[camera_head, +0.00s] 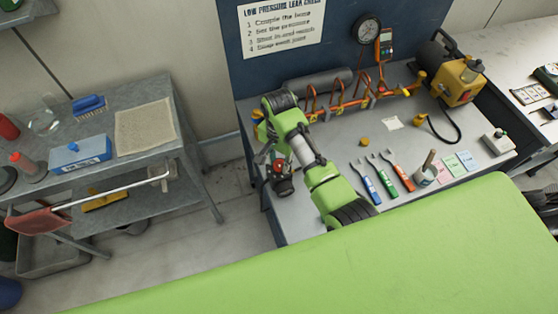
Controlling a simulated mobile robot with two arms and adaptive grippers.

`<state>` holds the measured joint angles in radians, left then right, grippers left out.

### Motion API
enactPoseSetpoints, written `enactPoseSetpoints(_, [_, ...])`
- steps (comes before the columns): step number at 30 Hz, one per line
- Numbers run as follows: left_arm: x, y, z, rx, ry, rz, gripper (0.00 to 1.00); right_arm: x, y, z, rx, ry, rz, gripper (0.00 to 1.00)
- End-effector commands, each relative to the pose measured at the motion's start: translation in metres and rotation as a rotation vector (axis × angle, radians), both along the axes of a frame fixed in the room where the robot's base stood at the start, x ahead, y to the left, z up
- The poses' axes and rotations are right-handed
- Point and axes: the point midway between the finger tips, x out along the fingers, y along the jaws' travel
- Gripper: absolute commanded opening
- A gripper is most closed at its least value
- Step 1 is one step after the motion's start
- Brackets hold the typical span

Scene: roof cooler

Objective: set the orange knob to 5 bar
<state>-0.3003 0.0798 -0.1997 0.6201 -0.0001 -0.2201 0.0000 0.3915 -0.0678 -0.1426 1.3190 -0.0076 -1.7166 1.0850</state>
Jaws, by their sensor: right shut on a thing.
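My right arm reaches over the left end of the grey workbench (310,205). Its gripper (269,152) is at the bench's left edge, partly hidden by the green arm links. It is shut on what seems to be the orange knob, which the jaws and arm mostly cover. A small orange-yellow part (259,131) shows just beside the arm. A round pressure gauge (367,29) stands at the back of the bench; its needle reading is too small to make out. My left gripper is not in view.
A grey side table (100,160) stands left, with free floor between.

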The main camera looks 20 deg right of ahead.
Motion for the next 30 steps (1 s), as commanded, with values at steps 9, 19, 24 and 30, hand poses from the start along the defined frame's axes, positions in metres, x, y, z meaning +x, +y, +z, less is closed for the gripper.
enactPoseSetpoints(9, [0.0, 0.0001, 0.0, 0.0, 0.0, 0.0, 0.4, 0.0008, 0.0004, 0.0008, 0.0, -0.002, -0.165, 0.06])
enactPoseSetpoints(19, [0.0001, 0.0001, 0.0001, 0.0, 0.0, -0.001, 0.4, 0.0011, -0.0006, 0.0009, -0.001, -0.003, -0.219, 0.06])
enactPoseSetpoints(24, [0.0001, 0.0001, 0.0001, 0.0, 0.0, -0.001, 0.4, 0.0011, -0.0006, 0.0009, -0.001, -0.003, -0.22, 0.06])
enactPoseSetpoints(30, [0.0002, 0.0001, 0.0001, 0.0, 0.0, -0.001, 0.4, 0.0012, -0.0006, 0.001, -0.001, -0.003, -0.219, 0.35])
